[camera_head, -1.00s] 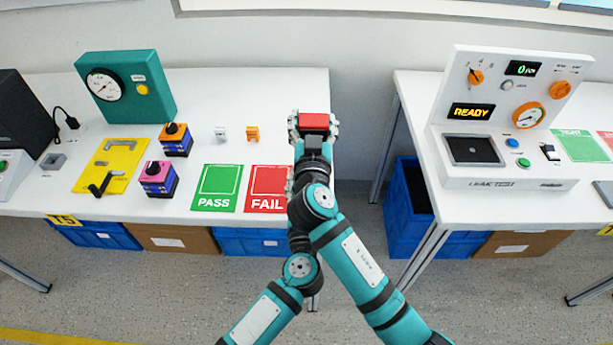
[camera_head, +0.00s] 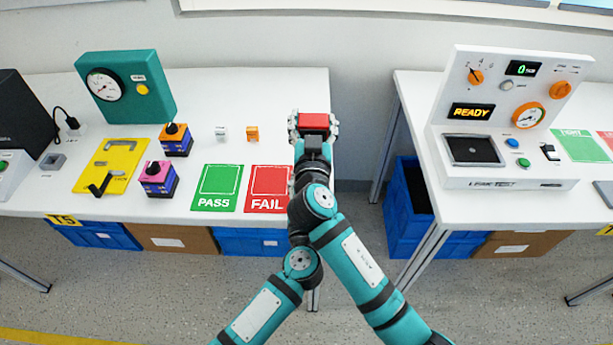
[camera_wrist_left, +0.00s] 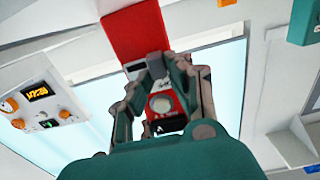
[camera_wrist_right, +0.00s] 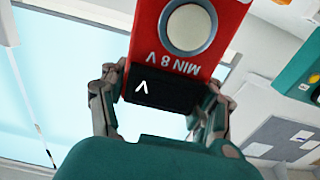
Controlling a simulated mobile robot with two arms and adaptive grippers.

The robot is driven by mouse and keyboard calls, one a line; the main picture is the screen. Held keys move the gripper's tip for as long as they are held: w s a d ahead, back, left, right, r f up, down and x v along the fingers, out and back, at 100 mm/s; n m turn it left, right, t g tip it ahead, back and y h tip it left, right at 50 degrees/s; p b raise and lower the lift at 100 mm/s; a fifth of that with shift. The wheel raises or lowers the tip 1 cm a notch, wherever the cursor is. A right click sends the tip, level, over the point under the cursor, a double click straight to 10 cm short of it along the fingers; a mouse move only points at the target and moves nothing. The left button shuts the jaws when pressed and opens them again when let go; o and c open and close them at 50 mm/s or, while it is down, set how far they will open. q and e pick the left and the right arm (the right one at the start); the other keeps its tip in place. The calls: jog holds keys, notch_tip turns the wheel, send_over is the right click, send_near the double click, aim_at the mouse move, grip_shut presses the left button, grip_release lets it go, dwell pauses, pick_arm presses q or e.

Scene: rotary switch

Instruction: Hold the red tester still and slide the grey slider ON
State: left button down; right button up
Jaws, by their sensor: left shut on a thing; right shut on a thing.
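The red tester (camera_head: 315,121) is held up near the right end of the left table, at the far end of my arms. My right gripper (camera_head: 313,127) is shut on it. In the right wrist view the fingers flank the tester's black end (camera_wrist_right: 160,92), below a round light button (camera_wrist_right: 188,27) and the words "MIN 8 V". My left gripper (camera_wrist_left: 157,68) is largely hidden in the head view. In the left wrist view its fingers close around the small grey slider (camera_wrist_left: 155,65) at the tester's face. The fingers partly hide the slider, so its position is unclear.
The left table carries green PASS (camera_head: 216,188) and red FAIL (camera_head: 268,188) cards, two coloured boxes, a yellow fixture (camera_head: 112,165) and a teal gauge (camera_head: 125,87). A leak-test station (camera_head: 505,120) stands on the right table. A gap separates the tables.

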pick_arm(q)
jog(key=shift+d, duration=1.65)
jog(key=c, duration=1.2)
grip_release()
jog(key=shift+c, duration=0.2)
jog(key=shift+a, duration=0.25)
